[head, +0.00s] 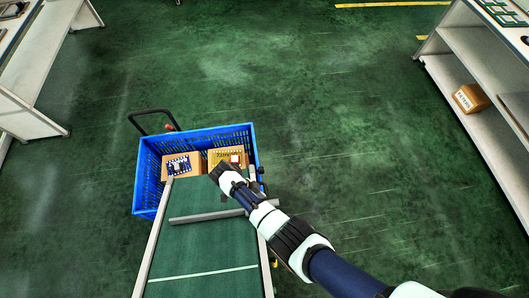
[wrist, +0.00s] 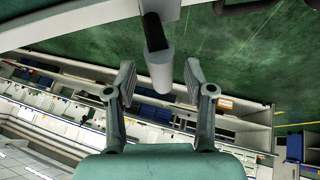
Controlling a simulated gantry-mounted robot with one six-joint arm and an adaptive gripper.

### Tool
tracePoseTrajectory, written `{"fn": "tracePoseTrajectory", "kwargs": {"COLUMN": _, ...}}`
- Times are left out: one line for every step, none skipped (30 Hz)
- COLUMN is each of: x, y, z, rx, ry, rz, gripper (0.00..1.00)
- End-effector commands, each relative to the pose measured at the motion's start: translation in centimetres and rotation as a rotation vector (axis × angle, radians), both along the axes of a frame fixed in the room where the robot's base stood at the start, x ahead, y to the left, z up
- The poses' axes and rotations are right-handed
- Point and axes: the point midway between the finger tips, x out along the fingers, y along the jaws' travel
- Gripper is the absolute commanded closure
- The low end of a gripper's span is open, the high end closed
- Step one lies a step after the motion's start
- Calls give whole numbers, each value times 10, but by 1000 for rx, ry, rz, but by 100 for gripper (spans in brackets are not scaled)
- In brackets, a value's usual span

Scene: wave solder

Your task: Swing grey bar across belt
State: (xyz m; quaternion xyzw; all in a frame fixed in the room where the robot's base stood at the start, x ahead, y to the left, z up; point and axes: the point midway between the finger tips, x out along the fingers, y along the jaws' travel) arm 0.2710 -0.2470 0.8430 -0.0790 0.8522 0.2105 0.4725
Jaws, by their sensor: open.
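The grey bar (head: 205,216) lies across the green belt (head: 205,250) a little before its far end. My gripper (head: 214,172) is above the belt's far end, beyond the bar and close to the boxes in the crate. In the wrist view my gripper (wrist: 159,74) is open, its two fingers apart. A pale grey rounded piece (wrist: 160,68) with a black part shows between the fingers; I cannot tell whether it is the bar.
A blue crate (head: 148,185) stands at the belt's far end. It holds two cardboard boxes with boards, a left one (head: 195,170) and a right one (head: 216,155). A black handle (head: 150,113) rises behind it. White benches stand left and right; the floor between is clear.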

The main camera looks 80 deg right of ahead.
Motion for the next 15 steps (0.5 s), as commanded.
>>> {"fn": "tracePoseTrajectory", "kwargs": {"x": 7, "y": -1, "z": 9, "rx": -2, "ry": -3, "rz": 1, "gripper": 46}}
{"fn": "tracePoseTrajectory", "kwargs": {"x": 10, "y": -2, "z": 14, "rx": -2, "ry": -4, "rz": 1, "gripper": 46}}
{"fn": "tracePoseTrajectory", "kwargs": {"x": 14, "y": -2, "z": 20, "rx": -1, "ry": -2, "rz": 1, "gripper": 46}}
{"fn": "tracePoseTrajectory", "kwargs": {"x": 17, "y": -2, "z": 25, "rx": -2, "ry": -3, "rz": 1, "gripper": 46}}
{"fn": "tracePoseTrajectory", "kwargs": {"x": 19, "y": -3, "z": 29, "rx": -2, "ry": -2, "rz": 0, "gripper": 46}}
{"fn": "tracePoseTrajectory", "kwargs": {"x": 22, "y": -3, "z": 33, "rx": -1, "ry": -1, "rz": -1, "gripper": 46}}
{"fn": "tracePoseTrajectory", "kwargs": {"x": 23, "y": -3, "z": 35, "rx": -1, "ry": -1, "rz": -1, "gripper": 46}}
{"fn": "tracePoseTrajectory", "kwargs": {"x": 24, "y": -3, "z": 37, "rx": 0, "ry": 0, "rz": 0, "gripper": 46}}
{"fn": "tracePoseTrajectory", "kwargs": {"x": 25, "y": -3, "z": 39, "rx": 0, "ry": 1, "rz": 0, "gripper": 46}}
{"fn": "tracePoseTrajectory", "kwargs": {"x": 25, "y": -3, "z": 40, "rx": 1, "ry": 2, "rz": -1, "gripper": 46}}
{"fn": "tracePoseTrajectory", "kwargs": {"x": 26, "y": -3, "z": 40, "rx": 1, "ry": 2, "rz": -1, "gripper": 46}}
{"fn": "tracePoseTrajectory", "kwargs": {"x": 26, "y": -3, "z": 41, "rx": 1, "ry": 2, "rz": -1, "gripper": 46}}
{"fn": "tracePoseTrajectory", "kwargs": {"x": 26, "y": -3, "z": 41, "rx": 1, "ry": 2, "rz": -1, "gripper": 46}}
{"fn": "tracePoseTrajectory", "kwargs": {"x": 26, "y": -3, "z": 40, "rx": 1, "ry": 2, "rz": -1, "gripper": 46}}
{"fn": "tracePoseTrajectory", "kwargs": {"x": 26, "y": -3, "z": 40, "rx": 1, "ry": 2, "rz": -1, "gripper": 46}}
